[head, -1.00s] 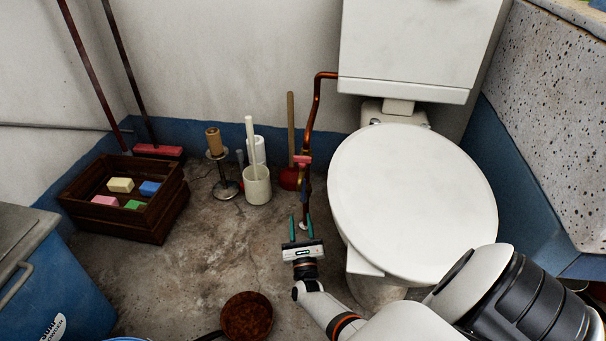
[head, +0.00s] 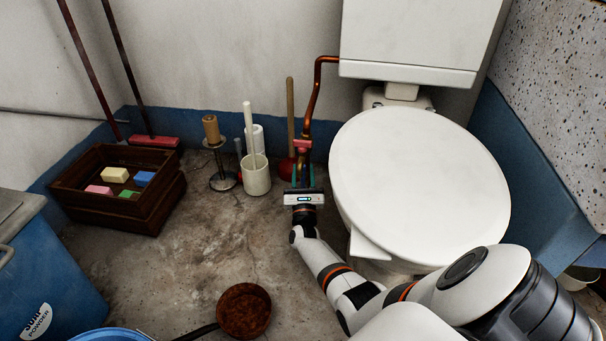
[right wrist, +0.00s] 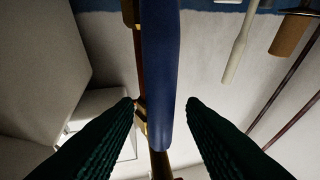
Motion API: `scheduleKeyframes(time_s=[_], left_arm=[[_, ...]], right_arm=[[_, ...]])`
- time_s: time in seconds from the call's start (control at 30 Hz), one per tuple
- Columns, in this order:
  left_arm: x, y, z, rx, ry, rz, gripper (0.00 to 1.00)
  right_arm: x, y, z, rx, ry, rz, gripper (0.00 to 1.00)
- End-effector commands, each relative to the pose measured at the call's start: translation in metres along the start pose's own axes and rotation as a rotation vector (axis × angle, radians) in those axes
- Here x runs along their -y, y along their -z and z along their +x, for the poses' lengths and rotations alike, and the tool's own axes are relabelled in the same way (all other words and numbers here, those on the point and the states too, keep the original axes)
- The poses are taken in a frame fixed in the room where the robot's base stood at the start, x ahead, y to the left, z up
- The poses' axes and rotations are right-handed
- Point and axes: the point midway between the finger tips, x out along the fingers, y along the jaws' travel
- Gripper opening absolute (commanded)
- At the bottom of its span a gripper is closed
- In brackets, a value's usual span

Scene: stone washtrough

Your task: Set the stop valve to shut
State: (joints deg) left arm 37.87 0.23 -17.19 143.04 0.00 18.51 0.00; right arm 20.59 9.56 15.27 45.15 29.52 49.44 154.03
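The copper pipe (head: 313,100) comes down from the cistern beside the toilet, with a small red piece (head: 302,145) on it. In the right wrist view a long blue lever (right wrist: 161,75) lies in front of the pipe, with brass fittings (right wrist: 141,118) behind it. My right gripper (head: 303,172) reaches the pipe low beside the toilet. In its wrist view the dark green fingers (right wrist: 161,101) are open, one on each side of the lever, with a gap visible at both sides. The lever is not clear in the head view. My left gripper is not in view.
The toilet (head: 418,185) stands close on the right. A brush holder (head: 256,178), a paper stand (head: 221,178) and a plunger (head: 290,120) stand left of the pipe. A wooden crate (head: 150,205) and a brown pan (head: 244,311) are on the floor, which is clear between them.

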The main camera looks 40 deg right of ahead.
Motion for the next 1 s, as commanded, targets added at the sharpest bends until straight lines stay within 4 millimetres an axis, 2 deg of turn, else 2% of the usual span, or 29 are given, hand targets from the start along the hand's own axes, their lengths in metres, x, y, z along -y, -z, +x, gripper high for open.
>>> scheduleKeyframes(time_s=[0.13,0.37,0.47,0.6,0.87,1.0], left_arm=[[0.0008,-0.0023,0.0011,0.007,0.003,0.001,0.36],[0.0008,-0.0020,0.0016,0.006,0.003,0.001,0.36],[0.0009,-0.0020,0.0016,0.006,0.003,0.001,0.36],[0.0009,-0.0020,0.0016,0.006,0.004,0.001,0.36],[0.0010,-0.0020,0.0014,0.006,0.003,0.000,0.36],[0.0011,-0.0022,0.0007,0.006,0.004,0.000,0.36]], right_arm=[[-0.0002,-0.0003,0.0069,0.001,0.000,0.000,0.37],[-0.0002,0.0002,0.0076,0.001,0.000,-0.001,0.37],[-0.0002,0.0002,0.0075,0.001,0.000,-0.001,0.24],[-0.0002,0.0002,0.0073,0.001,0.000,-0.001,0.01],[0.0005,-0.0001,0.0072,0.003,0.004,-0.009,0.00],[0.0085,-0.0014,0.0085,0.023,0.044,-0.101,0.00]])
